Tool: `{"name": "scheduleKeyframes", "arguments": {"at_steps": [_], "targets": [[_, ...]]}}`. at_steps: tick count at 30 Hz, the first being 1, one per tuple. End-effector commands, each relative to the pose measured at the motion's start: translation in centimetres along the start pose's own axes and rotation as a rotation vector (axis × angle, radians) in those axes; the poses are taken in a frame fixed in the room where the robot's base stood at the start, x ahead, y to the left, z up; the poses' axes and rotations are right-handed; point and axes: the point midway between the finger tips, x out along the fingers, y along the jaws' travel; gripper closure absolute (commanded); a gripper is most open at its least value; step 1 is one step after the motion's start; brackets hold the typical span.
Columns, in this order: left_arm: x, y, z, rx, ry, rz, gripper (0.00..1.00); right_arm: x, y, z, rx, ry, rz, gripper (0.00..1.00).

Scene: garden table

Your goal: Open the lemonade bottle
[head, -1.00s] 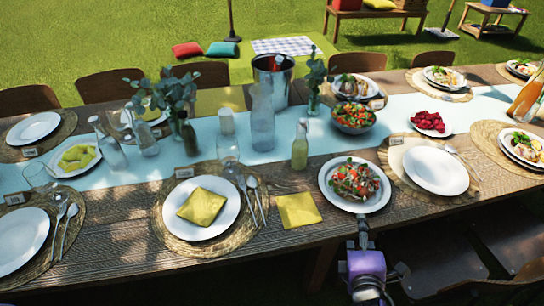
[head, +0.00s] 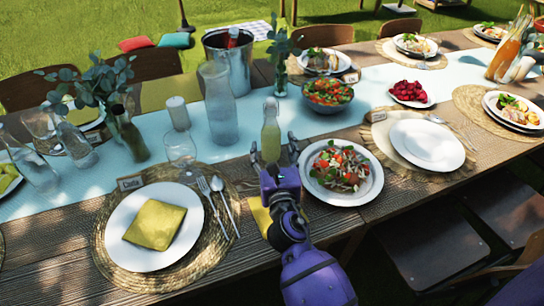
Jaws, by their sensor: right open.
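A small clear bottle with pale yellow liquid, which looks like the lemonade bottle (head: 271,128), stands upright near the front edge of the light blue runner. Its stopper looks in place at the top, but is too small to make out well. My right gripper (head: 273,152) is open just in front of the bottle. Its two fingers show to the left and right of the bottle's lower part. I cannot tell whether they touch it. The bottle's base is partly hidden by the gripper. My left gripper is not in view.
A salad plate (head: 342,172) stands close to the right of my right gripper. A yellow napkin (head: 258,214) lies partly under my arm.

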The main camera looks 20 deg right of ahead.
Motion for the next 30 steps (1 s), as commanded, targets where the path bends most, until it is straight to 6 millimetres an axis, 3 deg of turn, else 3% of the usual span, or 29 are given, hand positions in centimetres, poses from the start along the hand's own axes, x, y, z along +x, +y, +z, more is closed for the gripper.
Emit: {"name": "scheduleKeyframes", "arguments": {"at_steps": [3, 9, 20, 30], "targets": [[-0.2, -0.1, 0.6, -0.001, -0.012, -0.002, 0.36, 2.0, 0.0, 0.1, 0.000, -0.001, 0.001, 0.35], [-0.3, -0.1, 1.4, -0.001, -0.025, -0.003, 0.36, 3.9, 0.0, -0.1, 0.001, 0.001, 0.000, 0.35], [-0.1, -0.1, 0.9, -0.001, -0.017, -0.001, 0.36, 4.3, 0.0, -0.1, 0.002, 0.002, 0.000, 0.36], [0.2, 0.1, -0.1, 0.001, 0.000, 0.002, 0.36, 4.3, 0.0, -0.1, 0.002, 0.002, 0.000, 0.81]]}}
